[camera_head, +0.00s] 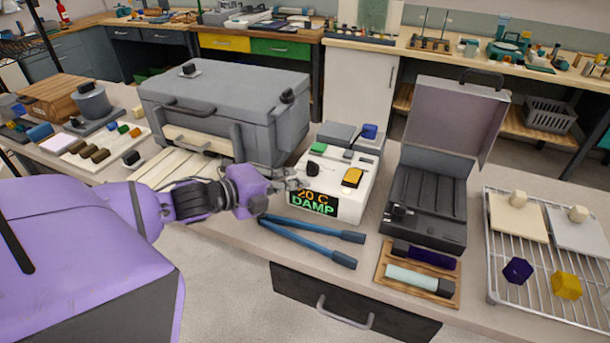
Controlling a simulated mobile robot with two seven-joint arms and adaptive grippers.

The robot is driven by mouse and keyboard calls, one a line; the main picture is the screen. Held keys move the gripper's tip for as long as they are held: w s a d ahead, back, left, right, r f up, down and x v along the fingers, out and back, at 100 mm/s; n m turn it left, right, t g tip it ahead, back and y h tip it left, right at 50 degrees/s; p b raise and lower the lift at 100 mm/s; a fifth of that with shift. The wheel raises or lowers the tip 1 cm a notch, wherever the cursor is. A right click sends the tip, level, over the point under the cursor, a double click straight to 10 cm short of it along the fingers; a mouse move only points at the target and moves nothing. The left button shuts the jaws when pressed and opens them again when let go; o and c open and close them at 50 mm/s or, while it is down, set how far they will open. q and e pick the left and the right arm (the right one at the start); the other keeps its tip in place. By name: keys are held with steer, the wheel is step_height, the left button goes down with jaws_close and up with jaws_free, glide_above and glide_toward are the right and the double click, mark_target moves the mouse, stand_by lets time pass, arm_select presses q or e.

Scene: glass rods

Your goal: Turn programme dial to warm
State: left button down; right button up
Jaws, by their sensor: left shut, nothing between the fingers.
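A white control box (342,207) stands on the bench in the middle of the head view. Its front display (312,203) reads "20 C" in orange above "DAMP" in green. A small black dial (312,168) sits on the left of its sloped top, with a green part (318,148) behind it and a yellow part (352,177) to the right. My left gripper (301,184) is shut and empty, just in front and left of the black dial. I cannot tell whether its fingertips touch the dial. The dial's pointer is too small to read. My right gripper is out of view.
A large grey lidded chest (225,105) stands behind my left gripper. An open grey case (428,190) is to the right. Blue-handled tongs (318,243) lie in front. A wooden tray (393,274) with two cylinders and a wire rack (510,291) lie further right.

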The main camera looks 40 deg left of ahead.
mark_target(313, 168)
arm_select(q)
steer(key=w, duration=0.1)
steer(key=w+d, duration=0.1)
steer(key=w, duration=0.1)
steer(key=shift+w, duration=0.2)
steer(key=shift+w+a+r+p, duration=0.2)
steer(key=shift+w+r+p, duration=0.1)
steer(key=shift+a+r+p, duration=0.15)
steer(key=shift+r+p, duration=0.05)
steer(key=shift+p, duration=0.1)
steer(key=shift+a+f, duration=0.1)
steer(key=shift+a, duration=0.05)
steer(key=shift+f, duration=0.15)
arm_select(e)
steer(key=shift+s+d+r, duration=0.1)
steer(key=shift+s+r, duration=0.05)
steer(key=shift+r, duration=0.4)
